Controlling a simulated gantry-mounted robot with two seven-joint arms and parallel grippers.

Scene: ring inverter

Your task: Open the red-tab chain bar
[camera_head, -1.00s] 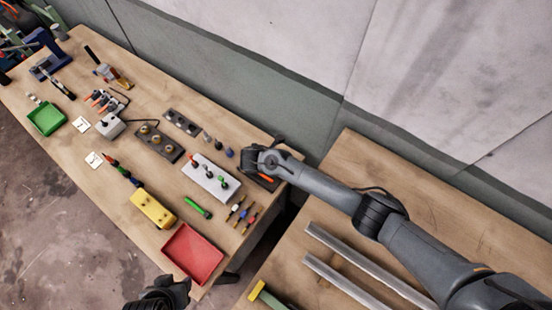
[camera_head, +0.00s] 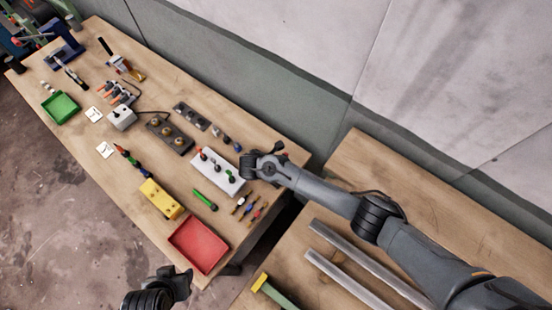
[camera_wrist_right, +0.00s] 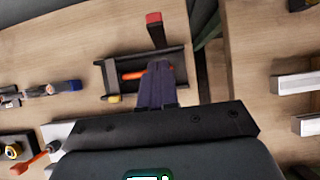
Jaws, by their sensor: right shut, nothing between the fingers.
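In the right wrist view, a dark fixture (camera_wrist_right: 113,78) lies on the wooden bench. It has a raised dark bar and an orange piece (camera_wrist_right: 132,76) inside. A dark bar with a red tab (camera_wrist_right: 153,17) sticks out beyond its far side. My right gripper (camera_wrist_right: 157,68) is shut and empty; its dark fingers overlap the fixture's middle, and I cannot tell if they touch it. In the head view, my right wrist covers most of the fixture. My left gripper (camera_head: 182,284) hangs at the bottom, clear of the bench; its jaw opening is unclear.
A white block (camera_head: 208,172) with coloured plugs stands beside my right wrist. A red tray (camera_head: 199,246), a yellow block (camera_head: 159,200) and a green cylinder (camera_head: 204,199) lie nearer the front edge. Metal rails (camera_head: 345,252) lie on the right bench, across a gap.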

